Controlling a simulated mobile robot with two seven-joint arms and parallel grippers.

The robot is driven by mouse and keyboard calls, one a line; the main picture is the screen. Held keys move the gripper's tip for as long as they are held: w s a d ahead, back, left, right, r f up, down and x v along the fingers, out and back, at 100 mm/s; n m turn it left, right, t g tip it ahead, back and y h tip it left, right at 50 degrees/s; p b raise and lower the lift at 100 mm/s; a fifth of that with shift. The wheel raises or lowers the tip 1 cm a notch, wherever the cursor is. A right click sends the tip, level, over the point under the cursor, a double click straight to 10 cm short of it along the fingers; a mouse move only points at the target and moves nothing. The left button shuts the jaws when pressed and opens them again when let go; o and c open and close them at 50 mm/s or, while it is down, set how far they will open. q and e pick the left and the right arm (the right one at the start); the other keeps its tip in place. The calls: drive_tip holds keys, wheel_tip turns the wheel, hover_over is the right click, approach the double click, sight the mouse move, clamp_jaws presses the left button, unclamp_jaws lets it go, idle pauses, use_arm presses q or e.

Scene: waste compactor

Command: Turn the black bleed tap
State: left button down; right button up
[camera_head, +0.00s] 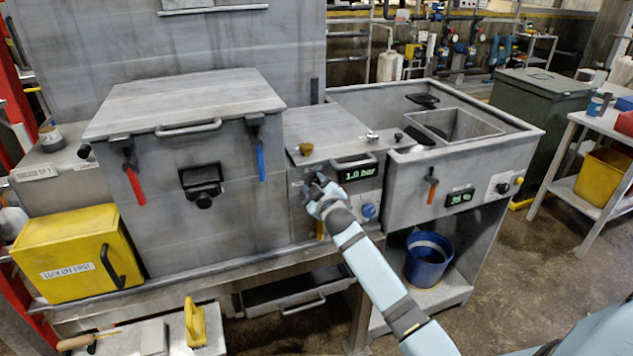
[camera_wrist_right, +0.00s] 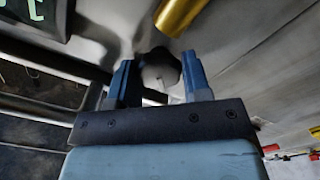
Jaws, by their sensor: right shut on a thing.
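The black bleed tap (camera_wrist_right: 160,70) is a dark lobed knob on the grey panel. In the right wrist view it sits between the two blue fingers of my right gripper (camera_wrist_right: 160,84). In the head view my right gripper (camera_head: 318,192) is at the front of the middle grey unit (camera_head: 325,131), left of its 1.0 bar display (camera_head: 357,174), and hides the tap. My right gripper is shut on the tap. My left gripper is not in view.
A yellow handle (camera_head: 319,230) hangs just below my right gripper; a yellow cylinder (camera_wrist_right: 178,14) shows close to the fingers. A blue knob (camera_head: 369,211) is to the right. Red (camera_head: 135,186) and blue (camera_head: 260,160) levers flank the left chamber's front.

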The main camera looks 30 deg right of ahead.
drive_tip(key=n+p, duration=0.1)
drive_tip(key=n, duration=0.5)
drive_tip(key=shift+f+n+p, duration=0.1)
drive_tip(key=shift+n+p, duration=0.25)
drive_tip(key=shift+n, duration=0.85)
drive_tip(key=o, duration=0.8)
drive_tip(key=shift+o, duration=0.2)
drive_tip(key=b+v, duration=0.1)
drive_tip(key=v, duration=1.2)
drive_tip(key=shift+s, duration=0.4)
